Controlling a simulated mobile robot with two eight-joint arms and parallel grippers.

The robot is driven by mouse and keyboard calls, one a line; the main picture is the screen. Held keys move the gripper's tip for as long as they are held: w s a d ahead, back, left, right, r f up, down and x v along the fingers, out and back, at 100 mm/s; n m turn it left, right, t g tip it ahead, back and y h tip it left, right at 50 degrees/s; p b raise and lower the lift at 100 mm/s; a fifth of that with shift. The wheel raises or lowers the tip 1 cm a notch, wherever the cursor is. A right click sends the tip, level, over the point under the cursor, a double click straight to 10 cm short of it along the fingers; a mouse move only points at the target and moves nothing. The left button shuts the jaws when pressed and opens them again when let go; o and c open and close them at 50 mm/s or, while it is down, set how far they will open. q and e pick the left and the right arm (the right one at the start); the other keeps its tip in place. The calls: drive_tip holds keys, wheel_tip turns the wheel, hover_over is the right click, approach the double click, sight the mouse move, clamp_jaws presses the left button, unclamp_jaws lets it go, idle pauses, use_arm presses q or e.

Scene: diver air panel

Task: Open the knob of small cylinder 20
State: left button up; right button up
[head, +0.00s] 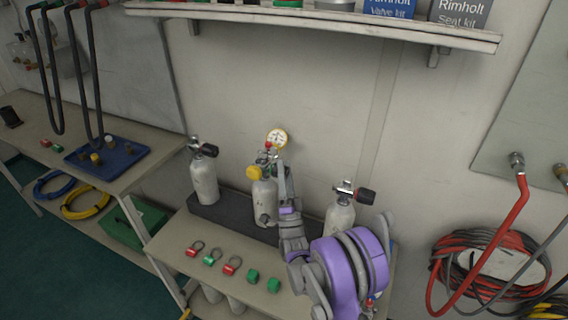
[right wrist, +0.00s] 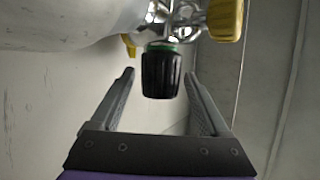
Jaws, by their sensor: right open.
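Three small pale cylinders stand on the bench: a left one (head: 204,182), a middle one (head: 264,203) and a right one (head: 340,218). No number is legible on them. The middle one carries a yellow-capped fitting and a round gauge (head: 277,138). My right gripper (head: 281,168) is beside the middle cylinder's valve and partly hides it. In the right wrist view its jaws (right wrist: 160,77) are open, with a black knob (right wrist: 161,72) with a green ring between the fingertips, apparently not touched. The cylinder body (right wrist: 70,22) shows at upper left. My left gripper is out of view.
Red and green rings and caps (head: 231,265) lie along the bench front. A shelf (head: 320,20) with boxes hangs above. A blue tray (head: 105,158) is on the left table. A red hose (head: 495,240) and coiled hoses are at right.

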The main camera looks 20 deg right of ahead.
drive_tip(key=b+v, duration=0.1)
drive_tip(key=v, duration=0.7)
drive_tip(key=shift+f, duration=0.2)
